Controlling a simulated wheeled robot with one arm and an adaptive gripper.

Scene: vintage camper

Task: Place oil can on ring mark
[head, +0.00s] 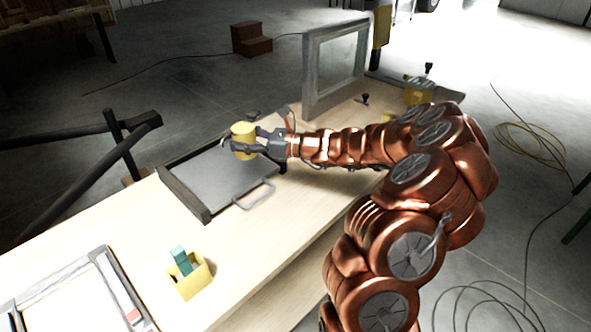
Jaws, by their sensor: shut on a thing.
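A yellow can-like thing, which looks like the oil can (243,133), is upright between the fingers of my gripper (240,146) in the head view. My gripper is shut on it, reaching left over the far part of a grey framed tray (215,178) on the workbench. I cannot tell whether the can touches the tray or is held above it. The fingers and wrist hide part of the can and the surface behind it. I cannot make out a ring mark.
A yellow box with a green block (188,275) stands near the bench front. A grey upright window frame (335,68) stands behind my wrist. Another yellow container (418,92) is at the far right. A framed panel (85,295) lies at lower left.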

